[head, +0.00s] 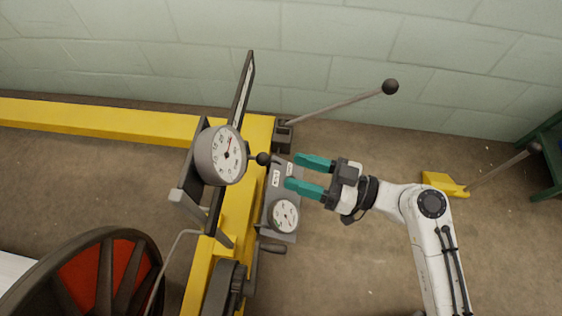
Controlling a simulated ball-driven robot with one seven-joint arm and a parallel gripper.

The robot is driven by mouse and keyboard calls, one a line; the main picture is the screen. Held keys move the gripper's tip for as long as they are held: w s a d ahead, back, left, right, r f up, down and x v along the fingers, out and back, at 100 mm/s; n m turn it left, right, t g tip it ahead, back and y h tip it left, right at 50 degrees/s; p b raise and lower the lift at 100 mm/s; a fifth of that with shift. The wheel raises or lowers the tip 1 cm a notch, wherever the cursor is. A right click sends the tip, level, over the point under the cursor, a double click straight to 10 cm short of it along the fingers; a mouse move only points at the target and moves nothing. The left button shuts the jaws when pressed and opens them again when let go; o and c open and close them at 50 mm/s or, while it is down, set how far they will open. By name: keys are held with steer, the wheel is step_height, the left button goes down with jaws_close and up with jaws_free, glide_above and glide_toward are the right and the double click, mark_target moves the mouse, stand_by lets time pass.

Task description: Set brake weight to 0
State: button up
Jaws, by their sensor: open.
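A round grey dial (220,155) with a white face and a red needle pointing up sits on a dark sloping bar (242,95) with a pale scale strip. A short black ball knob (263,159) sticks out from the dial's right side. I cannot tell which part is called the brake weight, and the dial's figures are too small to read. My gripper (297,172) has teal fingers, open and empty. They point left, to the right of the knob and apart from it in the picture, over the grey panel.
The grey panel (268,208) carries small labels and a second white gauge (284,216). A long lever with a black ball (390,87) rises behind. A yellow frame (115,120), a red-and-black wheel (88,275) and a crank handle (252,268) lie left and below. Floor at right is mostly clear.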

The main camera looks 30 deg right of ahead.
steer(key=v, duration=0.3)
steer(key=shift+s+d, duration=0.25)
steer(key=shift+s, duration=0.05)
stand_by(0.3)
